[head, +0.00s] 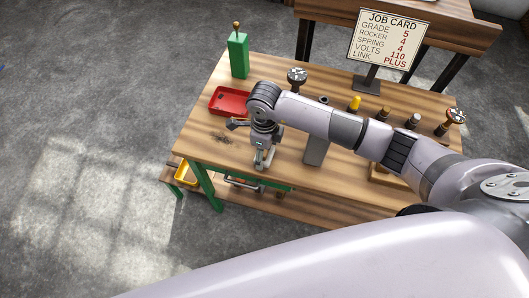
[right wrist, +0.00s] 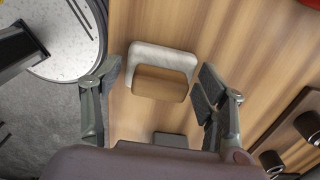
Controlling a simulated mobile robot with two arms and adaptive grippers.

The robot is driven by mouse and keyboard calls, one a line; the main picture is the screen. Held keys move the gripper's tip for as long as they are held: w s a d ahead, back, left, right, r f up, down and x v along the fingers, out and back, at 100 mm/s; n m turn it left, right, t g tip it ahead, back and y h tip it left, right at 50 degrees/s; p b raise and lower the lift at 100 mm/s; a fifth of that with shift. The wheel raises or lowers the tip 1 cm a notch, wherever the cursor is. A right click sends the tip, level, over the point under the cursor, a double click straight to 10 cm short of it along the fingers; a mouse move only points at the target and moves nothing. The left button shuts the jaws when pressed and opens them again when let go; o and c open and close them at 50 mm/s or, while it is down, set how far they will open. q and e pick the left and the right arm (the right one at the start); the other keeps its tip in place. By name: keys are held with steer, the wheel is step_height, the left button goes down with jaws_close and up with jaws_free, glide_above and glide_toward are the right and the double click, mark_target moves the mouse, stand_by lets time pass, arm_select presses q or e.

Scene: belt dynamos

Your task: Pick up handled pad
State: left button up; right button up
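The handled pad (right wrist: 137,54) lies on the wooden bench top in the right wrist view. It is a pale grey, rounded pad with a brown wooden block handle (right wrist: 160,84) on it. My right gripper (right wrist: 160,72) is open, with one finger on each side of the pad and clear gaps between. Nothing is held. In the head view my right gripper (head: 264,160) points down over the front part of the bench, and I cannot make out the pad there. My left gripper is not in view.
A red tray (head: 229,102) and a green bottle-like box (head: 238,56) are at the bench's left. A yellow peg (head: 354,103) and several dark-topped posts stand behind and right of my arm. A job card (head: 390,38) stands at the back.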

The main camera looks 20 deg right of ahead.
steer(key=c, duration=0.8)
step_height(320, 180, up, 20)
steer(key=b, duration=0.1)
stand_by(0.3)
steer(key=o, duration=0.5)
steer(key=c, duration=0.4)
steer(key=shift+o, duration=0.2)
steer(key=shift+w, duration=0.1)
